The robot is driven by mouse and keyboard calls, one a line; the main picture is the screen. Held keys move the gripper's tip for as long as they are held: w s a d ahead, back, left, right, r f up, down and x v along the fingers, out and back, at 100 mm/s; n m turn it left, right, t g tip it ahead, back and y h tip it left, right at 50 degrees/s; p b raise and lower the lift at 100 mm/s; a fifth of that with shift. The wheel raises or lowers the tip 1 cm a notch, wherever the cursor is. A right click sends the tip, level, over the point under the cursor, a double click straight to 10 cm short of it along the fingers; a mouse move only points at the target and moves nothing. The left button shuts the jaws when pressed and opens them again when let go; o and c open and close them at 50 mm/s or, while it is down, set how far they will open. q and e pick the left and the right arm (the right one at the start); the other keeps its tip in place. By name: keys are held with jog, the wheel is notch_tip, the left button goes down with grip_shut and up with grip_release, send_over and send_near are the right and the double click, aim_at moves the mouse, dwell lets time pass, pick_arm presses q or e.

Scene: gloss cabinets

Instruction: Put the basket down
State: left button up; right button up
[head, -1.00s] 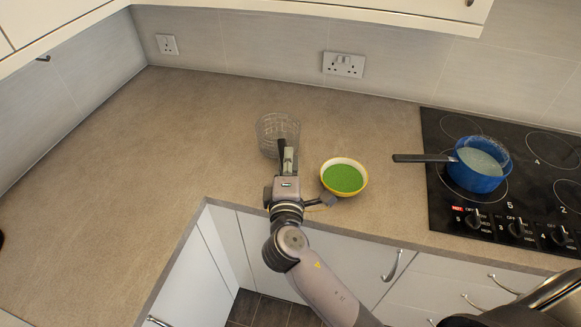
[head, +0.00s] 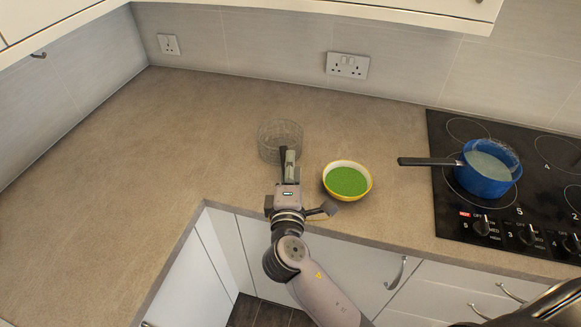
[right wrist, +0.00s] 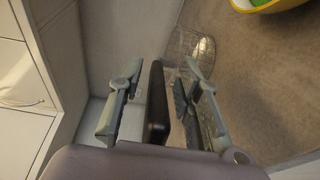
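The basket (head: 268,132) is a round, see-through wire one, at the counter's inner corner area in the head view. My right gripper (head: 288,152) is at its near rim, with the two fingers close together and the thin wire wall apparently between them. In the right wrist view the basket's mesh (right wrist: 205,48) runs past the dark finger pads, which have a narrow gap (right wrist: 172,105). The basket looks upright and low over the counter (head: 190,140); whether its base touches is hard to tell. My left gripper is not in view.
A yellow-rimmed bowl with green contents (head: 347,181) stands close to the right of the basket. A blue pot (head: 487,180) sits on the black hob (head: 455,205), its handle pointing left. The counter left of the basket is clear.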

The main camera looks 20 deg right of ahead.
jog(key=shift+r+p, duration=0.3)
jog(key=shift+r, duration=0.05)
jog(key=b+v, duration=0.3)
jog(key=v, duration=0.9)
jog(key=shift+f, duration=0.2)
